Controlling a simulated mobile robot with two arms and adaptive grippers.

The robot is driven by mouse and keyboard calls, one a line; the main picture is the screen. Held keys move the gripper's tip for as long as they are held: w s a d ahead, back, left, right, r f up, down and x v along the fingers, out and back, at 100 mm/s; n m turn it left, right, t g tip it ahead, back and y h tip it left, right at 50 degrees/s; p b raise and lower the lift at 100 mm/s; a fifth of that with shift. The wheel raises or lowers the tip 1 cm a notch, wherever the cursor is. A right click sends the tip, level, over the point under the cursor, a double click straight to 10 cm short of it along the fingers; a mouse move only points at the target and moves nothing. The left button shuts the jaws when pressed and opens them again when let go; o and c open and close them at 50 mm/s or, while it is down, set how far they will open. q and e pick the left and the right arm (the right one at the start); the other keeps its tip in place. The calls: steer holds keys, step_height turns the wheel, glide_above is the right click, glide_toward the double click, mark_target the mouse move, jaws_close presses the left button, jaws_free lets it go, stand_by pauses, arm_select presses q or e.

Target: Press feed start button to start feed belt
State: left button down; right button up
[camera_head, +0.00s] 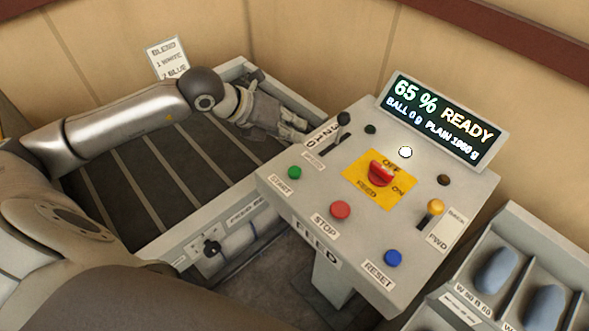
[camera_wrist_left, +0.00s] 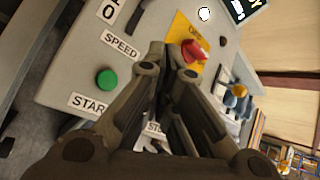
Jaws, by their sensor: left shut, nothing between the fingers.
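The green start button (camera_head: 294,173) sits at the left of the grey control panel (camera_head: 275,193), above a START label. In the left wrist view the green button (camera_wrist_left: 107,79) lies to the left of the fingers. My left gripper (camera_head: 297,131) is shut and empty, at the panel's left rear edge near the speed lever (camera_head: 342,125). It is apart from the green button. In the left wrist view my left gripper (camera_wrist_left: 168,68) covers part of the panel and most of the STOP label. The feed belt (camera_head: 150,185) has dark slats and lies beneath my left arm. My right gripper is out of view.
The panel also holds a red stop button (camera_head: 341,210), a blue reset button (camera_head: 393,258), a red rotary switch (camera_head: 381,173) and a yellow-knobbed lever (camera_head: 435,207). The display (camera_head: 440,121) reads 65 % READY. Bins with blue pillows (camera_head: 496,271) stand at right.

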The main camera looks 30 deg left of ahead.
arm_select(q)
steer(key=shift+a, duration=0.3)
steer(key=shift+f, duration=0.15)
steer(key=b, duration=0.5)
glide_above(293, 168)
step_height(293, 168, down, 8)
steer(key=shift+r, duration=0.2)
steer(key=shift+f+b, duration=0.5)
stand_by(0.8)
steer(key=shift+f+b, duration=0.45)
steer(key=shift+b, duration=0.25)
